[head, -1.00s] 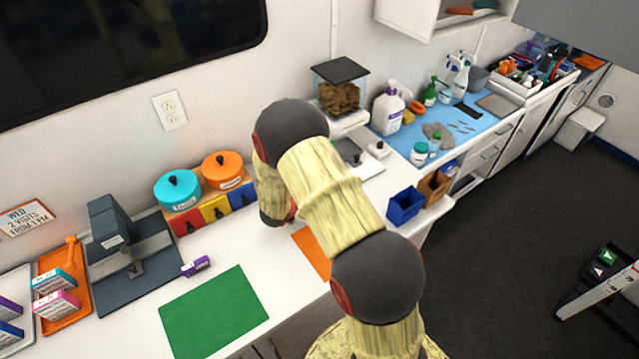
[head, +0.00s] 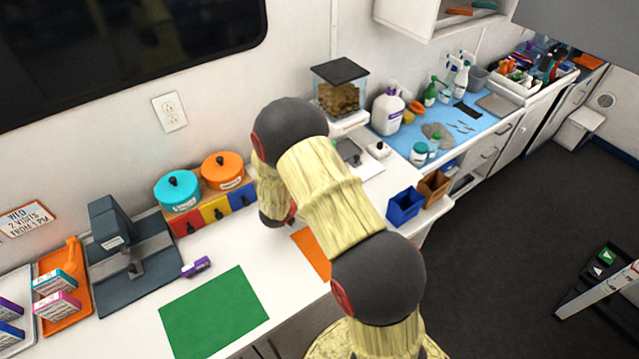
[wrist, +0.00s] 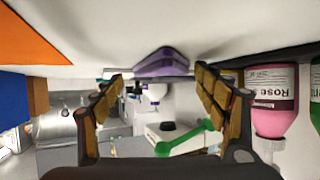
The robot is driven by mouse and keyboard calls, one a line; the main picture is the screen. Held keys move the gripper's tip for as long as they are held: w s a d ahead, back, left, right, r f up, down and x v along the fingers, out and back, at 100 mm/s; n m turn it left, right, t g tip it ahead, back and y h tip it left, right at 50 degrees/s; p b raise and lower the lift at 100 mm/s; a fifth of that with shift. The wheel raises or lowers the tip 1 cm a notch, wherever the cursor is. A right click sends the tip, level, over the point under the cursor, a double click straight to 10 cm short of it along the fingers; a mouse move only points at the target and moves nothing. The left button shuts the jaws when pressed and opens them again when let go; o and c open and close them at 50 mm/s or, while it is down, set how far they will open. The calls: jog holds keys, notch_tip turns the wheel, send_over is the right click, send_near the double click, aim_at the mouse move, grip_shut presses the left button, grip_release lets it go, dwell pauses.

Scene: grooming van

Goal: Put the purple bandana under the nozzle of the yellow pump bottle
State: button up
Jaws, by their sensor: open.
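A purple folded cloth, seemingly the purple bandana (wrist: 160,63), lies against the white surface at the top of the wrist view. My gripper (wrist: 158,76) is open, with one finger on each side of the cloth in the picture. The cloth appears just beyond the fingertips; I cannot tell whether they touch it. In the head view my arm hides the gripper's fingers and the bandana. I cannot make out the yellow pump bottle for sure in either view.
In the wrist view a pink bottle (wrist: 271,95) stands close to the right finger, and an orange sheet (wrist: 30,35) is at upper left.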

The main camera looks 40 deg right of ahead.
jog(key=p+v, duration=0.1)
jog(key=v, duration=1)
jog(key=shift+a+r+p, duration=0.35)
jog(key=shift+r+p, duration=0.05)
